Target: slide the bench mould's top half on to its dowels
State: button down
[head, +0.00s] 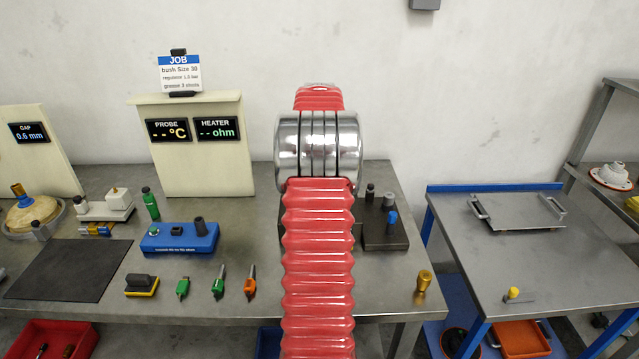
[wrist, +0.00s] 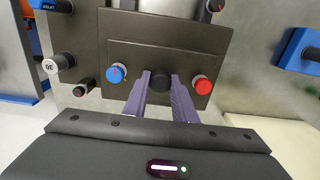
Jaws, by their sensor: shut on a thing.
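In the wrist view my gripper (wrist: 160,88) has its two purple fingers closed on a black knob (wrist: 160,80). The knob is in the middle of a smaller dark plate (wrist: 140,57), which looks like the mould's top half, with a blue knob (wrist: 116,74) on its left and a red knob (wrist: 202,84) on its right. This plate lies over a larger dark plate (wrist: 130,22); I cannot tell whether they touch. No dowels are clearly visible. In the head view my arm hides the gripper and much of the dark bench fixture (head: 388,238).
Black-and-white capped posts (wrist: 52,65) stand near the plate's left edge in the wrist view. In the head view a blue block (head: 180,238), several small tools and a dark mat (head: 70,270) are left of my arm. A brass-coloured piece (head: 423,287) stands front right.

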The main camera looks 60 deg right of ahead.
jog(key=c, duration=1.4)
grip_release()
notch_tip(320, 180, up, 14)
jog(key=shift+f, duration=0.15)
jog(key=shift+w+d, duration=0.1)
